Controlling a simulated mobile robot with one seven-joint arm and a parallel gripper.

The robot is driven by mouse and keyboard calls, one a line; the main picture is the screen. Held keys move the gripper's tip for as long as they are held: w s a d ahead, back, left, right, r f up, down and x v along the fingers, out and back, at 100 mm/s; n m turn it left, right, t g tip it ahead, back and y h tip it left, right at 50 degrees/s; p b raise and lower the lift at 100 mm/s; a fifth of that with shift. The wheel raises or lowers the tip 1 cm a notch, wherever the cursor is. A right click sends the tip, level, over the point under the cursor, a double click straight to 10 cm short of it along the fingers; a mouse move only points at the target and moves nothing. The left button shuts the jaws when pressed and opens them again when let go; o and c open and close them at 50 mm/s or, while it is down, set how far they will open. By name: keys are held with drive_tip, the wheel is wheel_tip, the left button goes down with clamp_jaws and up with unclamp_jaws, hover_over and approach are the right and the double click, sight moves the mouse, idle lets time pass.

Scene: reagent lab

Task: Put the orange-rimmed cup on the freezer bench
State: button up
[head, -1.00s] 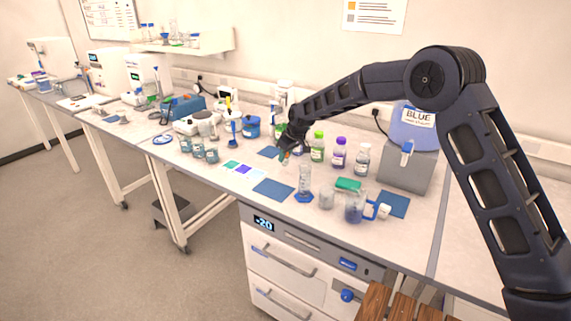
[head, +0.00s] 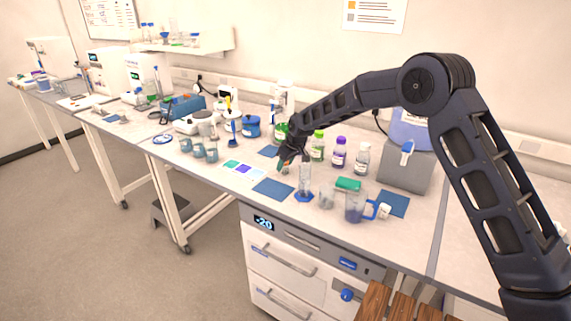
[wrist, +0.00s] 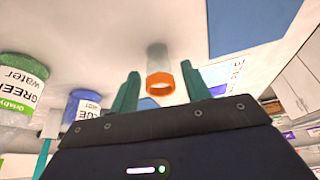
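The orange-rimmed cup (wrist: 161,82) is clear-walled with a bright orange rim. In the wrist view it lies between and just beyond my gripper's teal fingers (wrist: 160,88), with visible gaps on both sides. My gripper is open and empty. In the head view my gripper (head: 286,160) is low over the bench, and the small cup (head: 285,169) shows just under it, partly hidden. The freezer bench (head: 330,229) is the light worktop above the white drawers with the -20 display.
A measuring cylinder (head: 304,182) stands close to the right of the cup. Green- (head: 318,147) and purple-capped (head: 339,154) bottles stand behind it. A beaker (head: 327,197) and blue-handled jug (head: 357,207) stand near the front edge. A blue mat (head: 273,190) lies bare in front.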

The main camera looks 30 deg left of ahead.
drive_tip(key=v, duration=1.2)
drive_tip(key=shift+r, duration=0.2)
